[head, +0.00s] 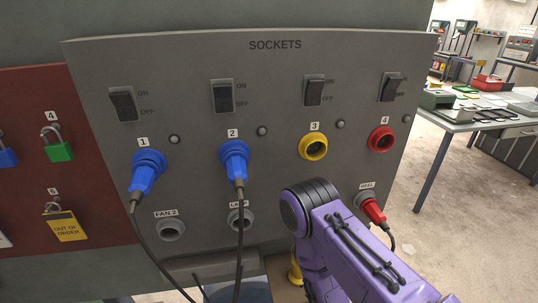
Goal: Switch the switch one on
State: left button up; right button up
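Switch one (123,104) is a dark rocker in a grey frame at the upper left of the grey SOCKETS panel (290,66). It has ON marked at its upper right and OFF at its lower right. I cannot tell clearly which way it is tipped. Below it, a blue plug (146,176) with a black cable sits in the blue socket labelled 1. A purple arm of mine with a black round joint reaches in from the lower right, apart from switch one. Neither gripper shows, and nothing covers the switch.
Three more switches run rightward: switch two (222,97), switch three (314,90) and switch four (391,86). A blue plug (236,163) fills socket 2. Yellow socket 3 (313,147) and red socket 4 (380,139) are empty. A red panel (98,190) with padlocks stands left.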

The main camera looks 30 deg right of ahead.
aim_at(123, 103)
jog(key=k, duration=1)
jog(key=u, duration=1.15)
jog(key=i, duration=1.15)
jog(key=z, duration=1.2)
